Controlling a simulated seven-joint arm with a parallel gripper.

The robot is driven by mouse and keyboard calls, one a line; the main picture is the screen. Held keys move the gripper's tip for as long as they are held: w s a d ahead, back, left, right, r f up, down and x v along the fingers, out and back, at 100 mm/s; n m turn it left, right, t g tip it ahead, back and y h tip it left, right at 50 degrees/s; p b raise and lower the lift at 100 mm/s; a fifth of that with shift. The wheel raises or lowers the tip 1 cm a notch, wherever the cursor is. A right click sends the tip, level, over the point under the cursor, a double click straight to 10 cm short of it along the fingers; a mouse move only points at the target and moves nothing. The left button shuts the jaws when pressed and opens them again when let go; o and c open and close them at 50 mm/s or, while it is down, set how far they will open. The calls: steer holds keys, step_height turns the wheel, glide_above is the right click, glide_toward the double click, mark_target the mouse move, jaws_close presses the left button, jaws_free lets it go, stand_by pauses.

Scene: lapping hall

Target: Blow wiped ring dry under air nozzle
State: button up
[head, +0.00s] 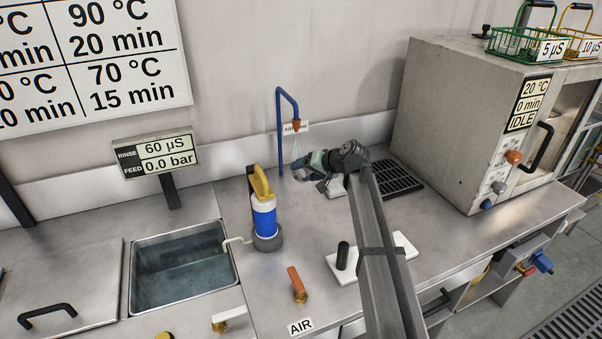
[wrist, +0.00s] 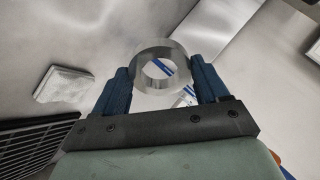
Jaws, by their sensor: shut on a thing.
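My gripper (head: 302,173) is shut on a metal ring (wrist: 143,77). In the wrist view its two blue fingers (wrist: 166,86) grip the ring from both sides, and a blue strip shows through the hole. In the head view the ring is small and hard to make out at the gripper's left end. The air nozzle (head: 296,126) is an orange tip on a bent blue pipe (head: 279,130) at the back wall. My gripper is just below the nozzle, apart from it. Faint pale streaks show between them. The orange air valve lever (head: 295,279) stands behind the AIR label.
A blue-and-white bottle with a yellow top (head: 264,210) stands left of my gripper, beside the sink (head: 185,309). A white block with a black handle (head: 343,256) lies in front. A black grate (head: 393,178) and a grey oven (head: 445,120) are at right.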

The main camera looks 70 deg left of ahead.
steer(key=d, duration=1.2)
stand_by(0.6)
